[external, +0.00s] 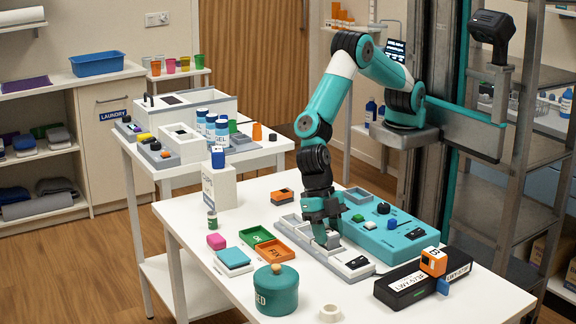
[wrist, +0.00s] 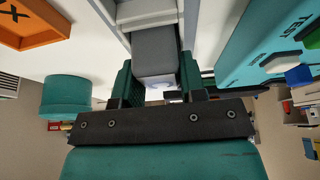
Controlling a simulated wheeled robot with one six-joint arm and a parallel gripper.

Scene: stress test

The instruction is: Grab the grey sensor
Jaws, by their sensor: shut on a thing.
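The grey sensor (wrist: 155,48), a small grey block with a paler end, sits between the two fingers of my gripper (wrist: 155,85) in the wrist view. My gripper is shut on it. In the external view my gripper (external: 326,236) points down into a long grey slotted holder (external: 357,268) on the white table. The sensor is mostly hidden there by the fingers. In the wrist view the sensor lies in line with a pale channel of the holder (wrist: 188,30). I cannot tell whether it still touches the holder.
A teal test panel (external: 404,244) with knobs stands close on the right. Orange (external: 277,252) and green (external: 256,235) trays lie on the left. A teal lidded pot (external: 276,292), a white ring (external: 330,313) and a black case (external: 405,290) are in front.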

